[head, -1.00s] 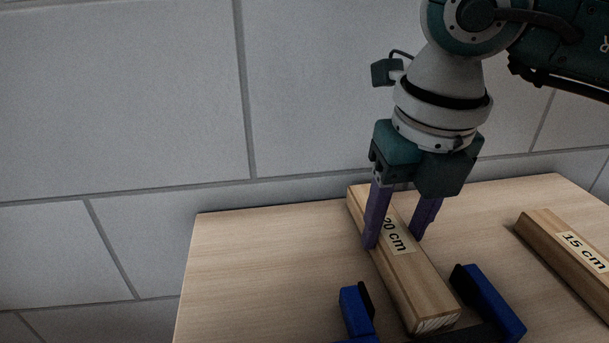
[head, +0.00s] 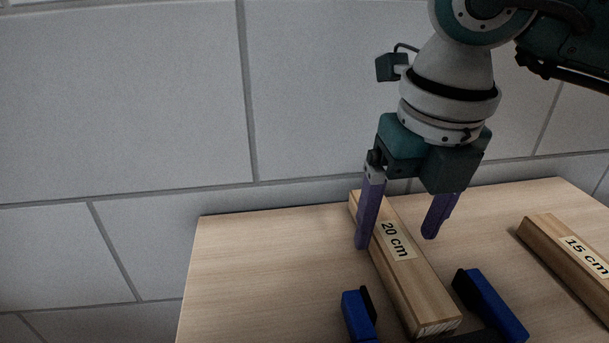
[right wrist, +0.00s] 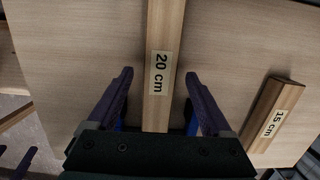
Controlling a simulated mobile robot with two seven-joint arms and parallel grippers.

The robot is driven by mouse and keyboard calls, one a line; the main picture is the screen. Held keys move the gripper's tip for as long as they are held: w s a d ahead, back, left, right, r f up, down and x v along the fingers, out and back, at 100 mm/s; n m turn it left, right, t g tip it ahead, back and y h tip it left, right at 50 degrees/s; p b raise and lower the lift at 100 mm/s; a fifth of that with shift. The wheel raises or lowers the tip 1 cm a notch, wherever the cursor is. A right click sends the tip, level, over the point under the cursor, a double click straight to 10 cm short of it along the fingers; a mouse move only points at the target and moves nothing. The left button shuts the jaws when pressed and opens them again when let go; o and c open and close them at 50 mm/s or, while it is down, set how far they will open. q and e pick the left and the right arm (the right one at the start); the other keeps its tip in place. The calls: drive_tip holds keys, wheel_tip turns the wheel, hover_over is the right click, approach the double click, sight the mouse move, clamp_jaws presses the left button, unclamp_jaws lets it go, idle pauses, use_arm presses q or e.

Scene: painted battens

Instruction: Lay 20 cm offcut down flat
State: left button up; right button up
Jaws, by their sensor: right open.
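The 20 cm offcut (head: 418,287), a light wooden bar with a white "20 cm" label, lies flat on the table, its label facing up. It also shows in the right wrist view (right wrist: 158,105), running between my fingers. My right gripper (head: 396,242) is open, its purple fingers apart on either side of the offcut near the label. In the right wrist view (right wrist: 158,74) there are gaps between both fingers and the wood. Purple finger-like parts at the lower left of the right wrist view seem to be my left gripper (right wrist: 22,163); its opening is unclear.
A 15 cm offcut (head: 568,256) lies on the wooden table (head: 250,265) to the right. A blue and black clamp-like thing (head: 492,304) has jaws on both sides of the 20 cm offcut's near end. The table's left part is clear; a tiled wall stands behind.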

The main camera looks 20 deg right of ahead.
sight(403, 252)
wheel_tip(403, 252, up, 11)
drive_tip(key=s+p, duration=0.1)
drive_tip(key=shift+s+a, duration=0.15)
drive_tip(key=shift+s, duration=0.15)
